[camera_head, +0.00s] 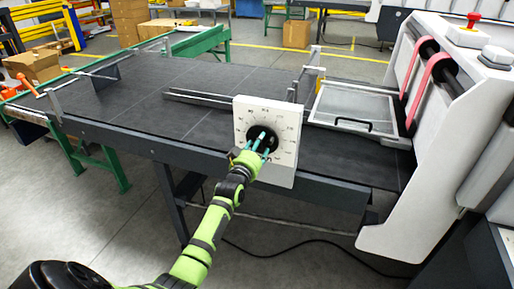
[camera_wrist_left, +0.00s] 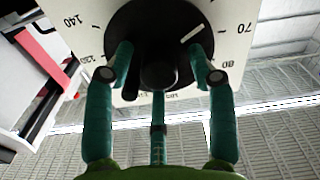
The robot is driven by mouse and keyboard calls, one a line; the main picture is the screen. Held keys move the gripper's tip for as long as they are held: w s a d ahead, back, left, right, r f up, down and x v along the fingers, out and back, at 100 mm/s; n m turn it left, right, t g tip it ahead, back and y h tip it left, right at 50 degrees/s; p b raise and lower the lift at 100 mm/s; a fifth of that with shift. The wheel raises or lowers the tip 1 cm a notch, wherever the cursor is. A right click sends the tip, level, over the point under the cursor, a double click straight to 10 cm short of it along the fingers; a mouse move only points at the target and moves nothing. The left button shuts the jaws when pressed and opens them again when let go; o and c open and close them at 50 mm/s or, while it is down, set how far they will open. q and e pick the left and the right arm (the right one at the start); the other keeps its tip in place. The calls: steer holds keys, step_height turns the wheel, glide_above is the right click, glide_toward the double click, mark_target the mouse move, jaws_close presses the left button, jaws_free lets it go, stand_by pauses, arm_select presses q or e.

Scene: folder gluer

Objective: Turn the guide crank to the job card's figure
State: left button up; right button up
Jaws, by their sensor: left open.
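The guide crank is a black disc (camera_head: 262,137) on a white square dial plate (camera_head: 283,117) at the table's front edge. In the left wrist view the crank disc (camera_wrist_left: 150,25) carries a white mark on the side of the figure 70; a dark round knob (camera_wrist_left: 158,76) stands out from it. The dial also shows 80 and 140. My left gripper (camera_head: 262,143) reaches the crank with teal fingers spread; in the left wrist view the open gripper (camera_wrist_left: 158,72) has fingers either side of the knob and one below. Contact is unclear. I cannot make out a job card.
The dark table (camera_head: 160,95) carries guide rails (camera_head: 205,98) and a framed clear panel with a black handle (camera_head: 355,108). A white machine housing (camera_head: 470,110) stands at the right. A cable lies on the floor below. Boxes stand behind.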

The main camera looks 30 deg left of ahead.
arm_select(q)
steer(key=v, duration=1.2)
